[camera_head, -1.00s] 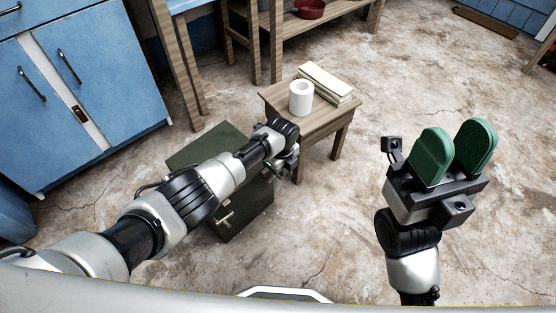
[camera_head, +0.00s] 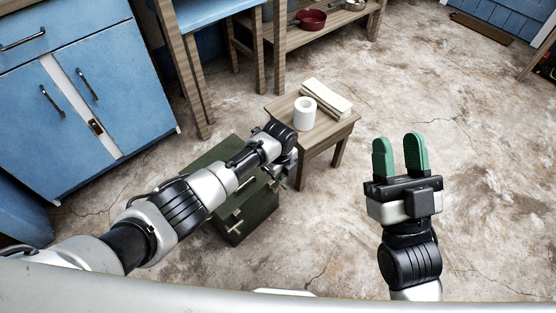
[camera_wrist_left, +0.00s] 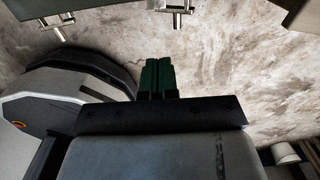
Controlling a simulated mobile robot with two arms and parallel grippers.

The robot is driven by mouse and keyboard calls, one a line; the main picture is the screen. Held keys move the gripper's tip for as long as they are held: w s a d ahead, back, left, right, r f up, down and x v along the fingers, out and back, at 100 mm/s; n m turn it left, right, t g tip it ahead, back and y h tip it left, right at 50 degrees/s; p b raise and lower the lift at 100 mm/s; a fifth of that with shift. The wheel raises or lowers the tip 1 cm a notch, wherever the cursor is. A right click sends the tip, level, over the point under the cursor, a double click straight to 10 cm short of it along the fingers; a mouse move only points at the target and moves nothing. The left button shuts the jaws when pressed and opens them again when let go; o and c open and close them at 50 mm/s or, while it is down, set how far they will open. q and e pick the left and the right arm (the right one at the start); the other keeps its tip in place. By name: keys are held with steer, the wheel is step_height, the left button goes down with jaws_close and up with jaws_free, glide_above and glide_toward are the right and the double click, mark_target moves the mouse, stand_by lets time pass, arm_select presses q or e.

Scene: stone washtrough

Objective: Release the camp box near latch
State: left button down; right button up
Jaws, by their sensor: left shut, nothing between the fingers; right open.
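The camp box (camera_head: 252,212) is a dark green box on the floor, partly hidden behind my left arm. A pale metal latch (camera_head: 235,222) shows on its front, at the end closer to me. In the left wrist view, two metal latches show along the top edge, one at left (camera_wrist_left: 58,30) and one nearer the middle (camera_wrist_left: 176,14). My left gripper (camera_wrist_left: 158,68) is shut and empty, its green fingers together below the latches in that picture and apart from them. In the head view it (camera_head: 284,168) is over the box's far end, fingers unclear. My right gripper (camera_head: 399,152) is open and empty, off to the right.
A small wooden table (camera_head: 322,135) stands just beyond the box, close to my left gripper. It bears a white cylinder (camera_head: 304,113) and folded cloth (camera_head: 327,97). Blue cabinets (camera_head: 75,105) stand at left.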

arm_select(q)
steer(key=r, duration=0.1)
steer(key=r+p, duration=0.1)
steer(key=r, duration=0.1)
steer(key=r+p, duration=0.1)
steer(key=shift+s+a+r, duration=0.2)
steer(key=shift+s+r, duration=0.05)
arm_select(e)
step_height(320, 180, down, 7)
steer(key=w+g+h, duration=0.2)
steer(key=g, duration=0.5)
steer(key=shift+w+d, duration=0.25)
steer(key=shift+d, duration=0.05)
steer(key=shift+f, duration=0.1)
